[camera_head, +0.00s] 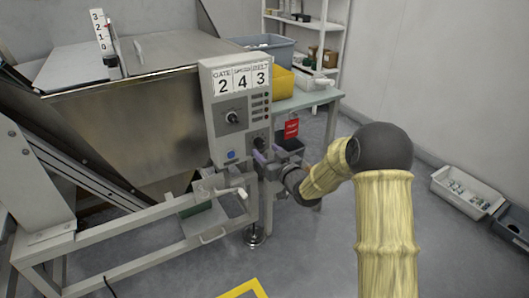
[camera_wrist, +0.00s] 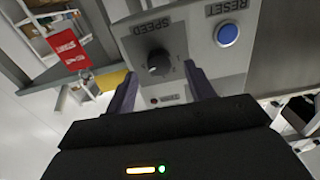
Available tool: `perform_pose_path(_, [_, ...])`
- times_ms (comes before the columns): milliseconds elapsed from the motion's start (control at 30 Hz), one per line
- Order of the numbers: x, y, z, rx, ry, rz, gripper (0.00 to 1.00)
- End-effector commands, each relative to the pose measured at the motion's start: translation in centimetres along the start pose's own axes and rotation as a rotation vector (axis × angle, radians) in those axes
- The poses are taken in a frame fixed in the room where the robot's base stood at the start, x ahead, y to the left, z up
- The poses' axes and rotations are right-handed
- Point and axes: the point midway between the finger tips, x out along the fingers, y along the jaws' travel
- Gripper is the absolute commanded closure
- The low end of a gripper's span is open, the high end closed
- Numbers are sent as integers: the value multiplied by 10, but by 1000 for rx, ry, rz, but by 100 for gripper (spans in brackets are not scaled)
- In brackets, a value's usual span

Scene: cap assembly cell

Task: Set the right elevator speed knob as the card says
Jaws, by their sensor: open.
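The grey control panel (camera_head: 208,98) carries a card (camera_head: 241,79) showing 2, 4 and 3 under small headings, apparently GATE, SPEED and BELT. A black knob (camera_head: 233,116) with a dial sits below the card. In the wrist view, a black knob (camera_wrist: 158,62) is beside the word SPEED, which appears upside down. Its white mark points down and left in that picture; the scale numbers are too small to read. My gripper (camera_wrist: 161,70) is open, its two fingers spread on either side of the knob's picture position. I cannot tell whether they touch it. In the head view my gripper (camera_head: 264,154) is at the panel's lower right.
A blue RESET button (camera_wrist: 228,34) is beside the knob; it also shows in the head view (camera_head: 231,155). A red tag (camera_head: 291,128) hangs right of the panel. A steel hopper (camera_head: 150,125) stands left. Bins (camera_head: 463,190) lie on the right floor.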

Motion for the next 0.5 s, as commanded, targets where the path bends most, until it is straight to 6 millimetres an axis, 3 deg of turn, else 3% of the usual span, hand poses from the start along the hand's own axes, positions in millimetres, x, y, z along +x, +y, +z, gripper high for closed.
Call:
perform_pose_path(200, [20,1,0,-1,1,1,46])
perform_pose_path(500, [22,2,0,-1,0,2,46])
